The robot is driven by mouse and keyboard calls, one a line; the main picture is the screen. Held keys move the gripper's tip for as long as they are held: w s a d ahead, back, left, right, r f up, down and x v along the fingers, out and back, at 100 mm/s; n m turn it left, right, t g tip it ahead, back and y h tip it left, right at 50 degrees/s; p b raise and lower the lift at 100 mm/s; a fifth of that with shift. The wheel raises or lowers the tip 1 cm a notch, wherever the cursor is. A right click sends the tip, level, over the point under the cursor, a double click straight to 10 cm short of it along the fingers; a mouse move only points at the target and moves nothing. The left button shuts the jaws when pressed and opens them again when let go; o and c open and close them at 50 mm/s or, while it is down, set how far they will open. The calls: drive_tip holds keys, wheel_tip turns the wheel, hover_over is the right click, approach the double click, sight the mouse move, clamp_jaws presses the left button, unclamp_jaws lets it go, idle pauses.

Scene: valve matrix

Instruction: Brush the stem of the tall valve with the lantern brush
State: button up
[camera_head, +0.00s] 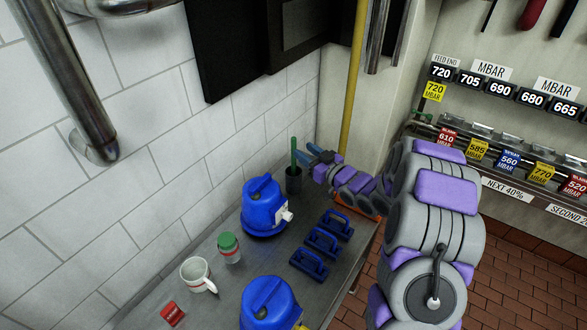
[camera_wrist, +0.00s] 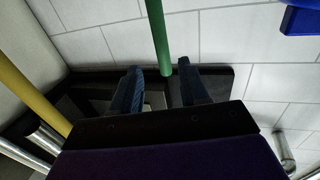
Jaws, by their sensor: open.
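A green upright handle (camera_head: 294,152), which looks like the lantern brush's, stands in a dark cup (camera_head: 293,181) at the back of the counter; its lower part is hidden. My gripper (camera_head: 318,153) is just right of the handle, fingers pointing toward it. In the wrist view my gripper (camera_wrist: 161,67) is open and empty, and the green handle (camera_wrist: 157,30) shows between its fingertips. I cannot tell whether they touch it. I cannot tell which thing is the tall valve; a rack with pressure labels (camera_head: 508,158) is at the right.
Two blue rounded appliances (camera_head: 263,207), several blue handled pieces (camera_head: 322,243), a green-lidded jar (camera_head: 229,248), a white mug (camera_head: 196,273) and a small red block (camera_head: 172,314) stand on the grey counter (camera_head: 226,285). A yellow pipe (camera_head: 353,85) rises behind my arm.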

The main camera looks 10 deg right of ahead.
sight(294, 146)
drive_tip(key=x, duration=0.2)
drive_tip(key=b+x, duration=0.1)
drive_tip(key=x, duration=0.3)
drive_tip(key=shift+s+a+f+b, duration=0.2)
drive_tip(key=shift+f+b, duration=0.1)
drive_tip(key=shift+b, duration=0.05)
drive_tip(key=shift+d, duration=0.1)
drive_tip(key=shift+c, duration=0.3)
drive_tip(key=shift+c, duration=0.8)
clamp_jaws()
drive_tip(key=shift+r, duration=0.1)
